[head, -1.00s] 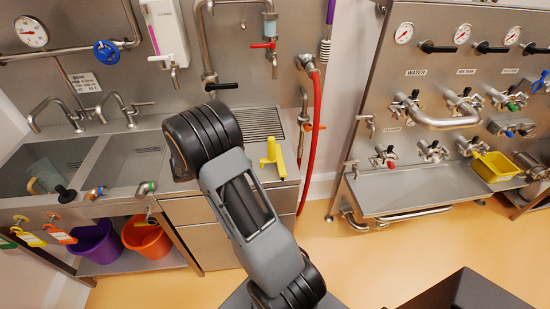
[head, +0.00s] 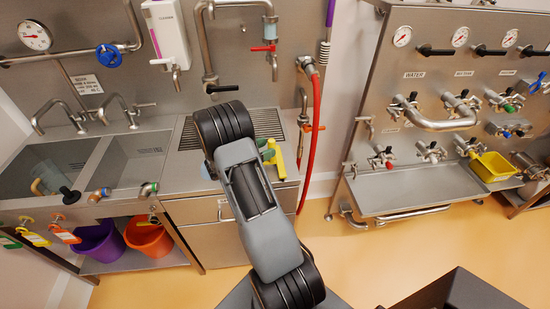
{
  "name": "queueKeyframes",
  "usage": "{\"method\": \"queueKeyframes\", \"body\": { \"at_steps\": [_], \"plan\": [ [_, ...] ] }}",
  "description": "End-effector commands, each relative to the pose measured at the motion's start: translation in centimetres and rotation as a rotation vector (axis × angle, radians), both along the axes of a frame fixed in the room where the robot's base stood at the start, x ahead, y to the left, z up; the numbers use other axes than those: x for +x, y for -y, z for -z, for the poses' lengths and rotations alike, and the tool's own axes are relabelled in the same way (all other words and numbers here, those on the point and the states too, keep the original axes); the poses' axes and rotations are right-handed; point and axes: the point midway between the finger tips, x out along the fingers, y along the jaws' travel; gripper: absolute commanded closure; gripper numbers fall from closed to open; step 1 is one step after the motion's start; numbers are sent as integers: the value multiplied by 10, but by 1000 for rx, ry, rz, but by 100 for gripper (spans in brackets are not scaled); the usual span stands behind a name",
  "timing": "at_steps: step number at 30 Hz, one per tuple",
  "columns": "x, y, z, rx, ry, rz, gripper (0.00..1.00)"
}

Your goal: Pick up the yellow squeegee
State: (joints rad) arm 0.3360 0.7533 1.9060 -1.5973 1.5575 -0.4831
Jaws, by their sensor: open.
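The yellow squeegee (head: 279,162) lies on the steel counter, right of my arm, near the counter's right end. Part of it is covered from this view. Small green parts, which look like the fingertips of my gripper (head: 266,150), show just left of the squeegee, beside or over its handle. The rest of my gripper is hidden behind my arm. The jaws are open, and I cannot tell whether they touch the squeegee.
A drain grate (head: 190,133) lies behind my arm on the counter. A red hose (head: 314,130) hangs close to the right of the squeegee. Sinks (head: 130,160) are at left. A valve panel with a yellow bin (head: 490,167) stands at right.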

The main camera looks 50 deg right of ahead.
Motion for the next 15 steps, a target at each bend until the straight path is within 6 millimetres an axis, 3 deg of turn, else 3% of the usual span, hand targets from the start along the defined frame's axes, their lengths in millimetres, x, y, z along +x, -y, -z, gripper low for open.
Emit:
{"method": "queueKeyframes", "body": {
  "at_steps": [7, 15],
  "plan": [
    [-11, 33, -1, 0, 0, 4, 43],
    [-14, 43, 2, 0, 0, 1, 43]
  ]
}}
